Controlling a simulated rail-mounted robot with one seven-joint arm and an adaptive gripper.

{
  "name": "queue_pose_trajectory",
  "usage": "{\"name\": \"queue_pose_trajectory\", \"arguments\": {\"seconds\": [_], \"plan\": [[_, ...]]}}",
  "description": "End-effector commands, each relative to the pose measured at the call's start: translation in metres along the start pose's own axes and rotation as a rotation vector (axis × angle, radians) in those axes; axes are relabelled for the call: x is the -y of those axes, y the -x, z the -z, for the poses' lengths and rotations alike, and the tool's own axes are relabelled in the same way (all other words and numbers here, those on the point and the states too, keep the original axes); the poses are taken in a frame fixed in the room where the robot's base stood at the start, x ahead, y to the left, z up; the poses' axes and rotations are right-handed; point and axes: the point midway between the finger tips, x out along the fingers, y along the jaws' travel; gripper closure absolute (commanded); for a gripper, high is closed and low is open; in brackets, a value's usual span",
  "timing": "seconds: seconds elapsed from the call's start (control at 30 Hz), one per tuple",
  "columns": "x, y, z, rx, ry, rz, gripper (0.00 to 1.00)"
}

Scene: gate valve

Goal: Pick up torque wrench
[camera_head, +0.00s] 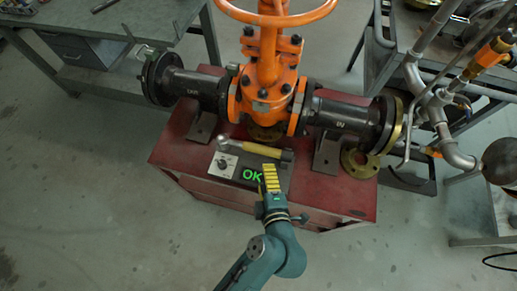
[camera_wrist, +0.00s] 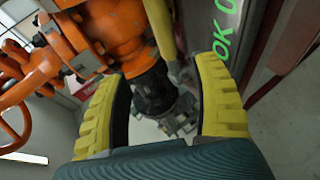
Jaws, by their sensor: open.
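The torque wrench (camera_head: 255,150) lies across the top of the red bench, in front of the orange valve. A yellowish bar, seemingly the wrench (camera_wrist: 162,28), shows beyond and between the fingertips. I see no contact with it.
The orange gate valve (camera_head: 268,75) with dark flanged pipes stands behind the wrench on the red bench (camera_head: 330,185). A panel with a green "OK" (camera_head: 252,174) lies beside my gripper. Metal piping (camera_head: 440,120) stands at the right. Floor at the left is clear.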

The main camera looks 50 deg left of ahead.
Motion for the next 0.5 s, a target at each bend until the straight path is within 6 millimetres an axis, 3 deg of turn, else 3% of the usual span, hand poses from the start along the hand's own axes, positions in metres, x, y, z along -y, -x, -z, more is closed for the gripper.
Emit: {"name": "queue_pose_trajectory", "arguments": {"seconds": [0.3,0.5], "plan": [[0.002,-0.077,0.001,-0.003,0.002,0.001,0.35],[0.003,-0.098,0.002,-0.002,0.000,0.002,0.35]]}}
